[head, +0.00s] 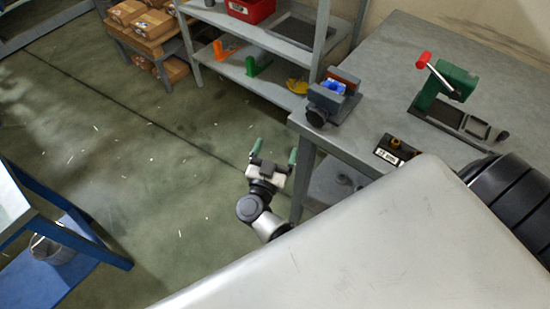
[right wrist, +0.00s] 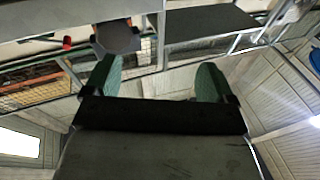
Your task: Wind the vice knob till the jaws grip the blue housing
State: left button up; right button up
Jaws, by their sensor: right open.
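The vice (head: 347,106) stands at the near left corner of the grey workbench. The blue housing (head: 333,86) sits between its jaws; whether they touch it I cannot tell. The dark round vice knob (head: 316,117) faces the front left. My right gripper (head: 273,157) is below and left of the knob in the head view, off the bench edge, with its green fingers apart and nothing between them. In the right wrist view, a dark faceted round piece (right wrist: 117,37), apparently the knob, shows beyond the left fingertip, not between the fingers (right wrist: 160,80). My left gripper is not in view.
The workbench (head: 392,60) also carries a green device with a red-handled lever (head: 450,82) and a small dark block with yellow parts (head: 397,150). A grey shelf unit (head: 255,35) stands behind. A blue-framed table (head: 70,230) is at left. Open floor lies between.

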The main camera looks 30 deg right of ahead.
jog(key=s+a+f+n+t+y+p, duration=0.2)
jog(key=a+f+n+t+y, duration=0.3)
jog(key=f+n+y, duration=0.55)
pick_arm(q)
notch_tip(320, 180, up, 4)
jog(key=shift+w+f+p, duration=0.1)
jog(key=shift+p, duration=0.65)
pick_arm(e)
jog(key=s+a+f+n+g+y, duration=0.1)
jog(key=s+f+g+y, duration=0.1)
jog(key=s+f, duration=0.3)
jog(key=s+f+g+y, duration=0.3)
jog(key=s+f+g, duration=0.2)
jog(key=f, duration=0.4)
jog(key=shift+s+a+f+n, duration=0.15)
jog(key=shift+a+f+n, duration=0.15)
jog(key=shift+a+n, duration=0.1)
jog(key=shift+y, duration=0.25)
